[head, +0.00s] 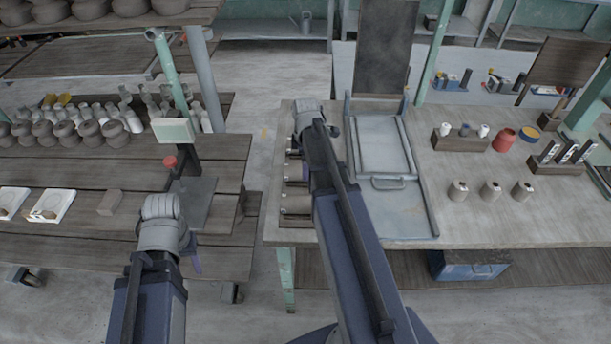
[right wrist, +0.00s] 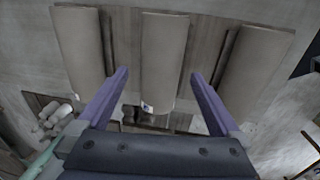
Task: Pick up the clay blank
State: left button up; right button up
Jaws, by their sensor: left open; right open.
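Three grey, clay-like cylinders lie side by side at the left edge of the right-hand table, partly hidden by my right arm; the nearest (head: 296,205) shows best. In the right wrist view the middle cylinder (right wrist: 164,60) lies between the spread purple fingers of my right gripper (right wrist: 159,85), with a gap on each side. It carries a small blue and white mark. The frames do not show which cylinder is the blank. My left gripper (head: 194,264) points down beside the left table's edge, mostly hidden by its wrist; nothing shows in it.
The right-hand table (head: 400,240) also holds a metal tray (head: 383,145), several small jars and a red pot (head: 503,140). The left wooden table (head: 60,240) holds a small brown block (head: 109,202), white slabs and several pots. A floor gap separates the tables.

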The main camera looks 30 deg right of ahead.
jog(key=f+b, duration=0.3)
jog(key=f, duration=0.1)
jog(key=shift+w, duration=0.2)
jog(key=shift+r, duration=0.1)
jog(key=shift+c, duration=0.2)
grip_shut()
dwell(0.4)
